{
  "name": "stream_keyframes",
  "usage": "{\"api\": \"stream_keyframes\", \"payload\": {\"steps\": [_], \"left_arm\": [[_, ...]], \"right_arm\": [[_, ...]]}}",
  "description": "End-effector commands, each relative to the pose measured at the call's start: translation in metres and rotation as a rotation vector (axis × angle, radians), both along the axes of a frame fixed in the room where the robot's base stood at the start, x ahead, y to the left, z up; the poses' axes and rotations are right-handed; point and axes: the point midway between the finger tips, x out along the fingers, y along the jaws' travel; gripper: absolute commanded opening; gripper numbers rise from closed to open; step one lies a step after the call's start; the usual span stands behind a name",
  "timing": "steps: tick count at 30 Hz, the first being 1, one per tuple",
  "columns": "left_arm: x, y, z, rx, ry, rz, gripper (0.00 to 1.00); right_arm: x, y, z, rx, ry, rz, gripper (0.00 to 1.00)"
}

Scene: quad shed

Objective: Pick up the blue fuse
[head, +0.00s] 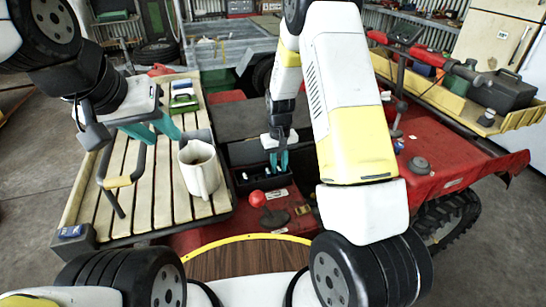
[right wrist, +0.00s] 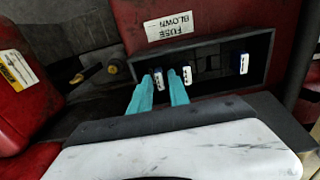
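In the right wrist view, several fuses stand in a dark panel (right wrist: 205,66) below a "FUSE BLOWN" label. A blue fuse with a white end (right wrist: 158,79) is at the left, a whitish one (right wrist: 186,74) is beside it, and another blue one (right wrist: 241,63) is at the right. My right gripper (right wrist: 160,82) is open, its teal fingers on either side of the left blue fuse with gaps showing. In the head view this gripper (head: 277,160) points down into the dark box (head: 262,181). My left gripper (head: 168,133) is open and empty above the slatted rack, near the mug.
A cream mug (head: 199,168) stands on the slatted wooden rack (head: 95,205). A small blue item (head: 71,231) lies at the rack's front left corner. A red-knobbed lever (head: 258,199) rises in front of the fuse box. The yellow rack (head: 455,100) at right holds tools.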

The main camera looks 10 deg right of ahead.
Motion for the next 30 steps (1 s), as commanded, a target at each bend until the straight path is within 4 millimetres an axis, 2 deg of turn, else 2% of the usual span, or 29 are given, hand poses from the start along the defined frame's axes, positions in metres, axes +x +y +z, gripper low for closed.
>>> {"api": "stream_keyframes", "payload": {"steps": [2, 5, 17, 20, 30], "left_arm": [[0.000, 0.000, 0.000, 0.000, 0.000, 0.000, 0.35], [0.000, 0.000, 0.000, 0.000, 0.000, 0.000, 0.35], [0.000, 0.000, 0.000, 0.000, 0.000, 0.000, 0.35], [0.000, 0.000, 0.000, 0.000, 0.000, 0.000, 0.35], [0.000, 0.000, 0.000, 0.000, 0.000, 0.000, 0.35]], "right_arm": [[0.000, 0.000, 0.000, 0.000, 0.000, 0.000, 0.20], [0.000, 0.000, 0.000, 0.000, 0.000, 0.000, 0.00], [0.000, 0.000, 0.003, 0.000, -0.001, 0.000, 0.00], [0.001, 0.000, 0.013, 0.001, -0.003, 0.000, 0.00], [0.001, 0.000, 0.079, 0.001, -0.004, 0.000, 0.00]]}}
